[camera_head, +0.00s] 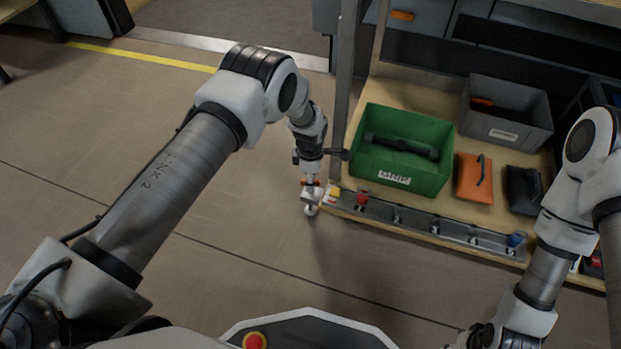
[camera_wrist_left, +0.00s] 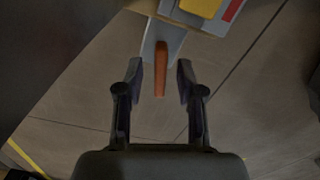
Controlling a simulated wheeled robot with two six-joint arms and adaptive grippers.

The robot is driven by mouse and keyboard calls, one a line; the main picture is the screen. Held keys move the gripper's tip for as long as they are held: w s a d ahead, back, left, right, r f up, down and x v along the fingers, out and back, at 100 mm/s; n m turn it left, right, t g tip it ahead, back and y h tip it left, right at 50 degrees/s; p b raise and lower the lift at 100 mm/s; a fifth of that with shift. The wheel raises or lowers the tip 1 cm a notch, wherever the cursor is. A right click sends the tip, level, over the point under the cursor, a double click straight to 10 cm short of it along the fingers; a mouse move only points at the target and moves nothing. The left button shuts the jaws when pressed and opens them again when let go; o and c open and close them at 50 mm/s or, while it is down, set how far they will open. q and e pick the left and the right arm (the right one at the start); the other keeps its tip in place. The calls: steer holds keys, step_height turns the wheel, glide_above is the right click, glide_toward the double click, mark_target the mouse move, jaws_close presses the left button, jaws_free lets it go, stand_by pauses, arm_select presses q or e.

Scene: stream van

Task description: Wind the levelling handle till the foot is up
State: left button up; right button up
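The levelling handle shows in the left wrist view as an orange-brown grip (camera_wrist_left: 160,72) on a grey crank arm (camera_wrist_left: 150,42). My left gripper (camera_wrist_left: 160,84) is open, with one finger on each side of the grip and a visible gap on both sides. In the head view, my left gripper (camera_head: 311,184) hangs at the left front corner of the wooden shelf, where small orange and pale parts show.
A green crate (camera_head: 361,172) stands on the shelf close to my left wrist. A grey bin (camera_head: 507,136), an orange pouch (camera_head: 474,180) and a black pouch (camera_head: 523,190) are to its right. A metal rail (camera_head: 432,225) runs along the shelf front. The floor at left is clear.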

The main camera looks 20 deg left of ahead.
arm_select(q)
step_height(320, 180, up, 12)
stand_by(0.4)
